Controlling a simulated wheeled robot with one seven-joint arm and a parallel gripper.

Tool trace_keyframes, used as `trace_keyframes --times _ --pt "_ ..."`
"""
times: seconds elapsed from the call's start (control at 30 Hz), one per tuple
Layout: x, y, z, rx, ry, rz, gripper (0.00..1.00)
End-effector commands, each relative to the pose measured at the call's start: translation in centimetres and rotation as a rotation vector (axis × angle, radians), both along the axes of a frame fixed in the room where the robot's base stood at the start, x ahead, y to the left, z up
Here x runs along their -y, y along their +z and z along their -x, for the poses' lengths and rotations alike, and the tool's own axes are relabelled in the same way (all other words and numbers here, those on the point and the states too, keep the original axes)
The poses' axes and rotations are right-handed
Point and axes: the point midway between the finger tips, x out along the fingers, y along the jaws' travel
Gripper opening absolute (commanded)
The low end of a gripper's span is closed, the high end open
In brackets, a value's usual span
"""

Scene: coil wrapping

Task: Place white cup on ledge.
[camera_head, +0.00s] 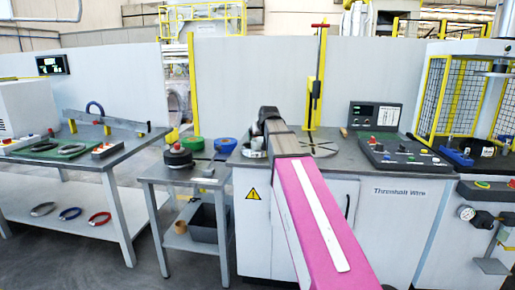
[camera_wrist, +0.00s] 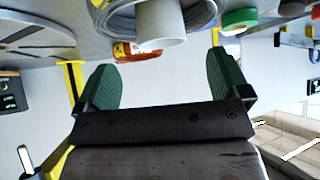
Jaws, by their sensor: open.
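The white cup (camera_wrist: 163,24) shows in the wrist view as a white cylinder, beyond and between my fingertips and apart from them. My gripper (camera_wrist: 160,62) is open, with its two green fingers spread and nothing between them. A grey round thing lies behind the cup; I cannot tell whether they touch. In the head view my gripper is over the left end of the grey workbench (camera_head: 335,160), mostly hidden by my pink arm. I cannot tell for sure which surface is the ledge.
A small side table (camera_head: 155,174) left of the workbench holds a black spool (camera_head: 178,158) and green and blue rolls. A control panel (camera_head: 400,151) stands right of my arm. An orange-red roll (camera_wrist: 136,51) lies near the cup. A yellow post (camera_head: 317,80) rises behind.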

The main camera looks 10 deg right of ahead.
Motion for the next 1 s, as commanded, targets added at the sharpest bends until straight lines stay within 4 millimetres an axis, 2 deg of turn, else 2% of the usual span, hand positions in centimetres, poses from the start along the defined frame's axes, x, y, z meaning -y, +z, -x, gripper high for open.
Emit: trace_keyframes --times 0.13,0.43,0.7,0.97,1.0 --pt "-0.1 -1.6 -1.9 -0.001 0.000 0.000 0.94" --pt "-0.3 -3.1 -3.5 0.000 0.000 0.000 0.94" --pt "-0.5 -5.6 -6.3 -0.001 0.000 0.000 0.94" --pt "-0.5 -6.0 -6.5 0.000 0.000 0.000 0.94" --pt "-0.5 -6.0 -6.5 0.000 0.000 0.000 0.91"
